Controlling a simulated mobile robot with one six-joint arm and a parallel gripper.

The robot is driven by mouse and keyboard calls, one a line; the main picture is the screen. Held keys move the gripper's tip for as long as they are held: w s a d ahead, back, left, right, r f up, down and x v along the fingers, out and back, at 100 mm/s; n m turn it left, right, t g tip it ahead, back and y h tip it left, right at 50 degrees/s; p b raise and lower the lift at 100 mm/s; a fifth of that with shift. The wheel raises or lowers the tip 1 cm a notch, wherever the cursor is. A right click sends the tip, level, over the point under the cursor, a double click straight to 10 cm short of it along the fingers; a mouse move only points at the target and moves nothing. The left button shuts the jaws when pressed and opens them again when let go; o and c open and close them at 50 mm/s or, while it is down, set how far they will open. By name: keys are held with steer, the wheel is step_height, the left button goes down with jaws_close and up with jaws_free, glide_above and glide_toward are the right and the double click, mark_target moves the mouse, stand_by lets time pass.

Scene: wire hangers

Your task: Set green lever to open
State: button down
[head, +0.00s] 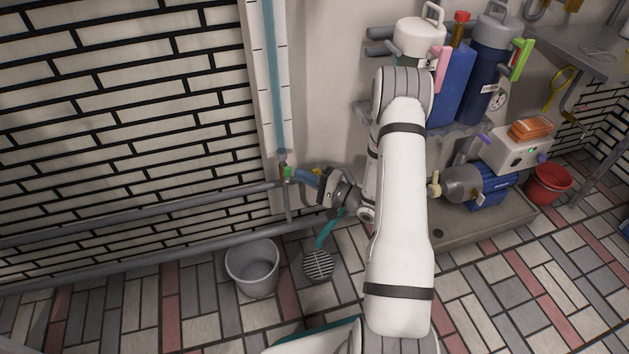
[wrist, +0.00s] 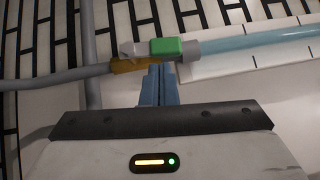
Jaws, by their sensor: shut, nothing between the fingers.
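The green lever (wrist: 167,46) is a small green grip on a pale metal handle in the wrist view. It lies roughly along the line of the pipe, over a brass valve body (wrist: 137,65). In the head view the green lever (head: 287,172) is a small spot at the foot of the blue sight tube. My gripper (wrist: 158,70) is shut and empty, its blue-grey fingers side by side. The fingertips are just below the lever in the wrist view; I cannot tell whether they touch it. In the head view my gripper (head: 296,175) points left at the valve.
A blue tube (head: 274,75) rises along the white wall strip. A grey pipe (head: 150,205) runs along the brick wall. A grey bucket (head: 253,272) and a floor drain (head: 318,265) are below. A pump (head: 478,185) and bottles stand at right.

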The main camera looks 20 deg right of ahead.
steer(key=shift+a+r, duration=0.1)
steer(key=shift+a, duration=0.1)
steer(key=p, duration=0.1)
steer(key=a+n+g+p, duration=0.1)
steer(key=p, duration=0.1)
steer(key=shift+a+r+h+p, duration=0.25)
steer(key=shift+r+h+p, duration=0.05)
steer(key=shift+r, duration=0.05)
stand_by(0.3)
steer(key=w+d+p+v, duration=0.2)
steer(key=p+v, duration=0.1)
steer(key=v, duration=1)
steer(key=shift+d, duration=0.35)
